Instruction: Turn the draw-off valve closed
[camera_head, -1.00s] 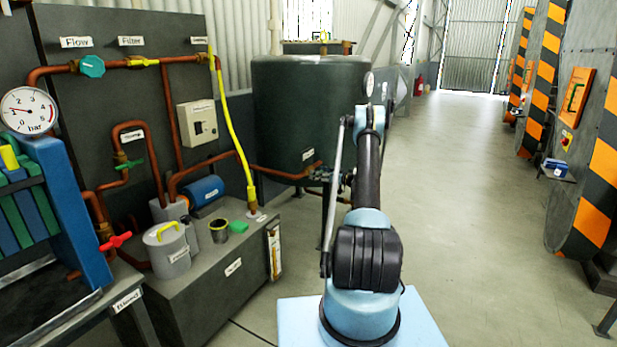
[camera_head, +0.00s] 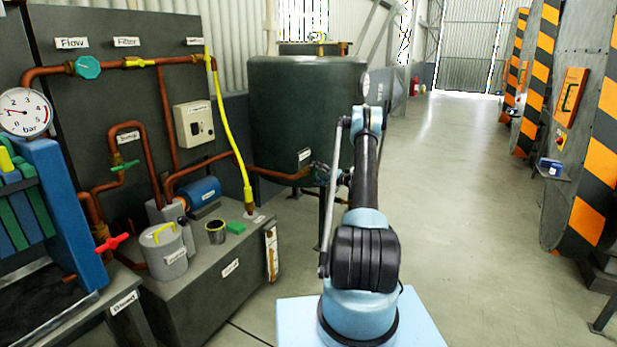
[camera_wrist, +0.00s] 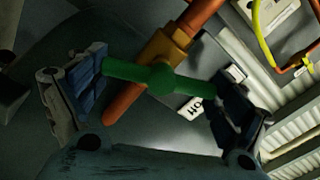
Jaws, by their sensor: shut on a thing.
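The draw-off valve shows in the wrist view as a green bar handle (camera_wrist: 160,79) on a brass body (camera_wrist: 168,47). The body sits on a copper pipe (camera_wrist: 203,14). The handle lies crosswise to the pipe at a slant. My gripper (camera_wrist: 165,90) is shut on the handle, with one blue-padded finger at each end of it. In the head view my gripper (camera_head: 324,174) is at the lower right side of the dark green tank (camera_head: 305,110); the valve there is mostly hidden behind it.
A white label (camera_wrist: 190,107) with dark text is behind the handle. In the head view a bench with a grey lidded pot (camera_head: 166,252), pipes and a yellow hose (camera_head: 232,135) stands left of my arm. Open floor (camera_head: 460,210) lies to the right.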

